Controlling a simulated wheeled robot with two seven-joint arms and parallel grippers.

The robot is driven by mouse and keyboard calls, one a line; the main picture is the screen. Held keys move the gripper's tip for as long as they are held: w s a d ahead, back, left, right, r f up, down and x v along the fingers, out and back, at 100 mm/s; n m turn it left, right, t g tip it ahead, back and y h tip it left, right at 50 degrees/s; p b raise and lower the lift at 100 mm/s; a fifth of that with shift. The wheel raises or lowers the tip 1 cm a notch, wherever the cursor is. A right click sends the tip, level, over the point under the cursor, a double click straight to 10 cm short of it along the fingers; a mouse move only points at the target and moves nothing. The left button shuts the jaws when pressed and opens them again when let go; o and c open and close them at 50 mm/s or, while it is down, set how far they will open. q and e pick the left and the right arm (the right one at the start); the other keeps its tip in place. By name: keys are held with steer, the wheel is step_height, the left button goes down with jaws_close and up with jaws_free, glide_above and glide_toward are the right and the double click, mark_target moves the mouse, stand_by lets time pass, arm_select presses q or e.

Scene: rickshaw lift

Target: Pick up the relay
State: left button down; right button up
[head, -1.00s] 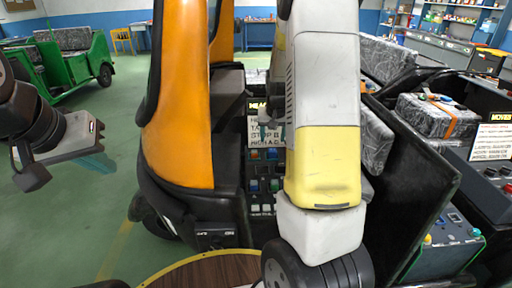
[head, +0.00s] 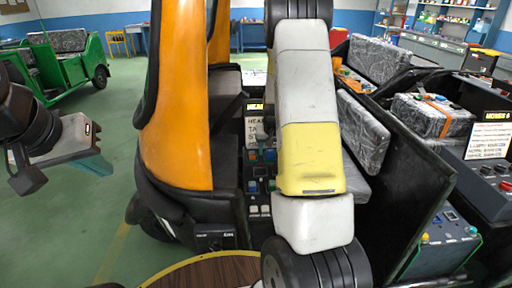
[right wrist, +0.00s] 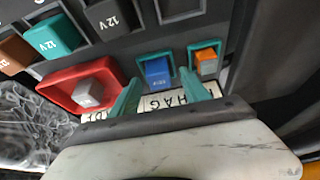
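In the right wrist view, a panel holds several blocks marked 12 V: a teal one (right wrist: 55,35), a dark grey one (right wrist: 110,18) and a brown one (right wrist: 12,52). I cannot tell which is the relay. A blue block (right wrist: 157,72) and an orange block (right wrist: 206,62) sit in teal-framed slots. A grey block (right wrist: 88,93) lies in a red holder (right wrist: 62,84). My right gripper (right wrist: 160,80) is open, its teal fingers either side of the blue block and apparently short of it. My left gripper (head: 92,160) hangs at far left, side-on; its opening is unclear.
The orange rickshaw frame (head: 178,110) stands left of my right arm, which covers part of the panel (head: 262,185). A dark cart side (head: 425,190) with wrapped seats (head: 362,130) is at right. A green vehicle (head: 70,78) is farther back; green floor is clear at left.

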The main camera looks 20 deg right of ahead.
jaws_close()
